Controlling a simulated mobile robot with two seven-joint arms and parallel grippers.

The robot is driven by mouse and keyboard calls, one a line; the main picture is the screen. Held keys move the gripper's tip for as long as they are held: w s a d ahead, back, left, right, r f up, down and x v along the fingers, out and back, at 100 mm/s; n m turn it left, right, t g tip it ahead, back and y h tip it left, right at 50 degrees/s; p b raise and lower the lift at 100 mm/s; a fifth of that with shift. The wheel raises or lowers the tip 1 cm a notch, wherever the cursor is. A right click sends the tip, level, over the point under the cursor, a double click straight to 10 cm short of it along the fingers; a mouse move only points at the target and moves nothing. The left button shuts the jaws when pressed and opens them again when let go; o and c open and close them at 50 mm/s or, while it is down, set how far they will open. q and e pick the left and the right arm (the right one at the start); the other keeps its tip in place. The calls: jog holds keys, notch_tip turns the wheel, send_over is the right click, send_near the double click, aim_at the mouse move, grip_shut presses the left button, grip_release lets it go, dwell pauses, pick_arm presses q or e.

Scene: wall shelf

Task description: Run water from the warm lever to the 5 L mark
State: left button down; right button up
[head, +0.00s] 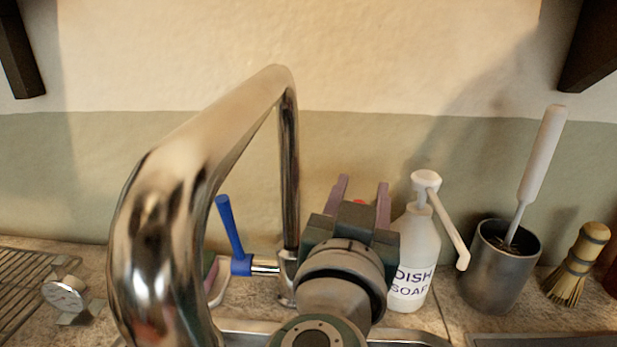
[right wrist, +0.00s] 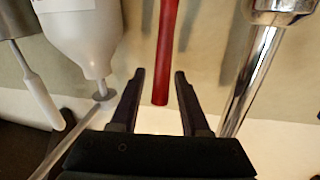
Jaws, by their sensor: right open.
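The chrome tap (head: 165,200) arches large across the left of the head view. Its blue lever (head: 232,240) stands tilted left of the tap's upright. The red lever is mostly hidden behind my right gripper (head: 362,190) in the head view, with only a speck of red showing. In the right wrist view, the red lever (right wrist: 167,50) reaches down between the fingers of my right gripper (right wrist: 160,76), which are open on either side with gaps. No vessel or 5 L mark shows. My left gripper is not in view.
The dish soap bottle (head: 415,255) stands close right of my right gripper, its spout pointing right. Beyond it are a metal cup (head: 490,285) with a white-handled brush and a bristle brush (head: 578,262). A round dial (head: 65,293) and wire rack (head: 25,285) are at left.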

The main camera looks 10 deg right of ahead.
jog(key=shift+w+d, duration=0.1)
jog(key=shift+w, duration=0.15)
grip_shut()
dwell(1.4)
